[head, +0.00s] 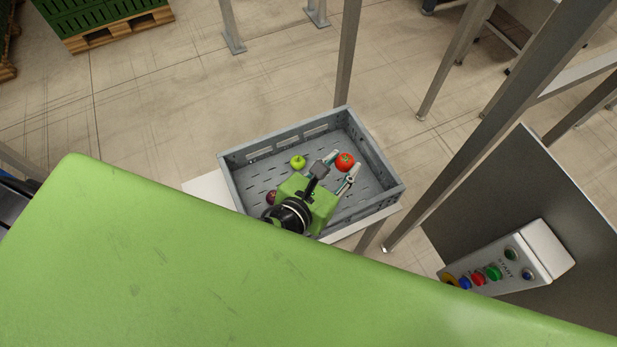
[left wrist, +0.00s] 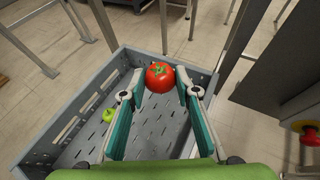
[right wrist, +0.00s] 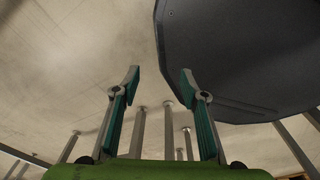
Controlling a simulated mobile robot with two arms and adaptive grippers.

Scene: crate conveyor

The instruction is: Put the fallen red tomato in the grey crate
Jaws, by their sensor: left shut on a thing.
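The red tomato (head: 345,162) is held between the fingertips of my left gripper (head: 343,173), over the grey crate (head: 240,188). In the left wrist view the tomato (left wrist: 160,77) sits between both fingertips, inside the outline of the crate (left wrist: 60,125). I cannot tell whether it touches the crate floor. A green apple (head: 298,161) lies in the crate, left of the gripper. A dark red fruit (head: 271,197) is partly hidden by my left wrist. My right gripper (right wrist: 158,85) shows in its wrist view with fingers apart and nothing between them.
A control box with buttons (head: 500,268) stands to the right. Metal posts (head: 349,50) rise close behind the crate. A white surface (head: 210,187) shows under the crate. Green crates on a pallet (head: 110,30) stand far back left.

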